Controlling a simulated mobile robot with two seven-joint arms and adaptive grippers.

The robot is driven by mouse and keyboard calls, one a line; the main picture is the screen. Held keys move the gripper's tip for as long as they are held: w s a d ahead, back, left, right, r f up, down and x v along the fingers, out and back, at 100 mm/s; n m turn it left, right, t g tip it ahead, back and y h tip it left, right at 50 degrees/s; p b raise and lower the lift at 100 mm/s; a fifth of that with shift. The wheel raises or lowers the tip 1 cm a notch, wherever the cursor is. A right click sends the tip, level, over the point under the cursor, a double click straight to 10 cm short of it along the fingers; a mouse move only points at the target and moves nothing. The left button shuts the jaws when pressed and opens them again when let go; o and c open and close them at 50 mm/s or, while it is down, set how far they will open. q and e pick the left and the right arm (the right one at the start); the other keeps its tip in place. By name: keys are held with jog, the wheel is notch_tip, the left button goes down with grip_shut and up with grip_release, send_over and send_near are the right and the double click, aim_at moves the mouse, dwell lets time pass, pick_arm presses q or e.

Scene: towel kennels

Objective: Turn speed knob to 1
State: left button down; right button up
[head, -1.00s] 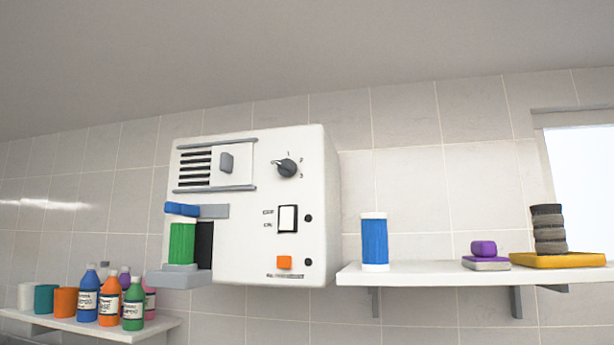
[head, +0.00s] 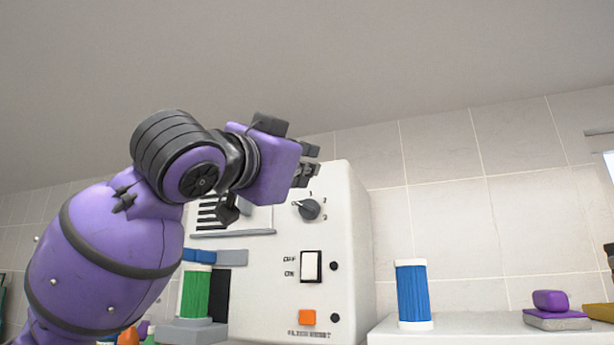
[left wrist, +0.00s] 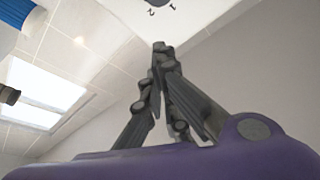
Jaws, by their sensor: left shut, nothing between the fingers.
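The speed knob (head: 309,210) is a dark round dial on the upper right of the white machine's front (head: 265,290). The numbers 1, 2 and 3 stand around it, with 1 at the top. Its light pointer mark is on its left side, away from the numbers. My left gripper (head: 312,164) is shut and empty, just above the knob and apart from it in the picture. My right gripper is not in view.
The machine also has an OFF/ON rocker switch (head: 311,266), an orange button (head: 307,317) and a slider partly hidden by my arm. A green roll (head: 196,292) sits at its left. A blue roll (head: 412,294) and a purple block (head: 550,300) stand on the right shelf (head: 460,330).

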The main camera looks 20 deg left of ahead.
aim_at(308, 208)
pick_arm(q)
jog(key=x, duration=0.8)
jog(key=f, duration=0.1)
jog(key=a+f, duration=0.2)
jog(key=shift+s+f, duration=0.2)
jog(key=shift+f, duration=0.2)
jog(key=shift+d, duration=0.1)
